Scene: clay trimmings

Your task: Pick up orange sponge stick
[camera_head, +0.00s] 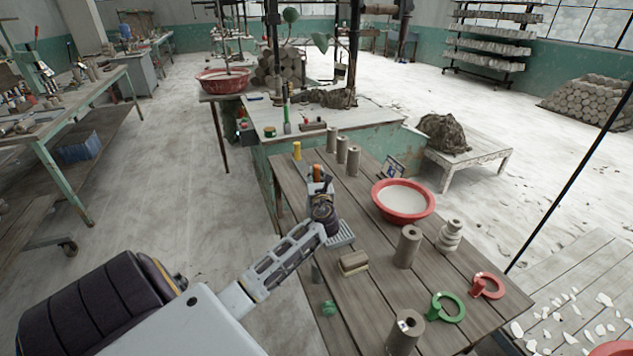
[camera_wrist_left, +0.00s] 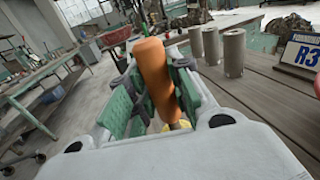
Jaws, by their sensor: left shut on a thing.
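The orange sponge stick (camera_wrist_left: 155,75) stands between the green pads of my left gripper (camera_wrist_left: 152,95) in the left wrist view. The pads press on it from both sides, and it is tilted slightly. In the head view the left gripper (camera_head: 318,185) is over the left edge of the wooden table, and the orange top of the stick (camera_head: 317,171) shows just past it. The stick's lower end is partly hidden by the gripper. My right gripper is in neither view.
The wooden table (camera_head: 345,215) holds a red bowl (camera_head: 402,213) of pale liquid, several clay cylinders (camera_head: 408,247), a green ring tool (camera_head: 446,307), a red ring tool (camera_head: 487,285) and a wooden block (camera_head: 353,263). A yellow cylinder (camera_head: 297,150) stands near the far left corner.

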